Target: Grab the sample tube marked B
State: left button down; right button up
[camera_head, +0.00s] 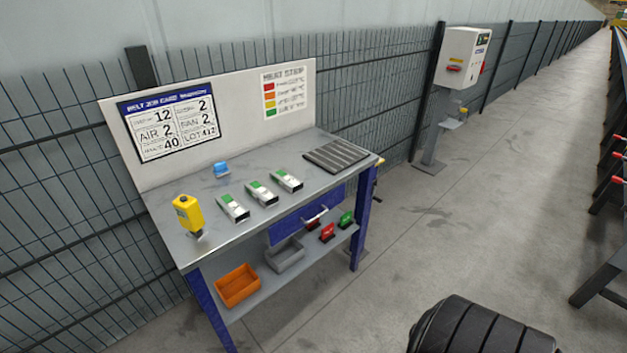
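Three small green-and-white items lie in a row on the grey table top: a left one (233,208), a middle one (261,193) and a right one (287,180). They are too small for me to read any letter, and I cannot tell whether they are sample tubes. I see nothing that is clearly a tube marked B. Neither of my grippers is in view.
The workbench (225,195) also holds a yellow device (188,213), a small blue item (221,170) and a dark ribbed mat (336,156). Its lower shelf carries an orange bin (238,286) and a grey bin (285,255). Open floor (440,240) lies to the right.

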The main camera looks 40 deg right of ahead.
aim_at(268, 197)
jog(key=z, duration=0.95)
jog(key=i+l+u, duration=0.1)
jog(key=l, duration=0.2)
jog(key=i+l, duration=0.15)
jog(key=l, duration=0.2)
jog(key=i+l+u, duration=0.15)
jog(key=l, duration=0.15)
jog(key=i+l+u, duration=0.1)
jog(key=l, duration=0.25)
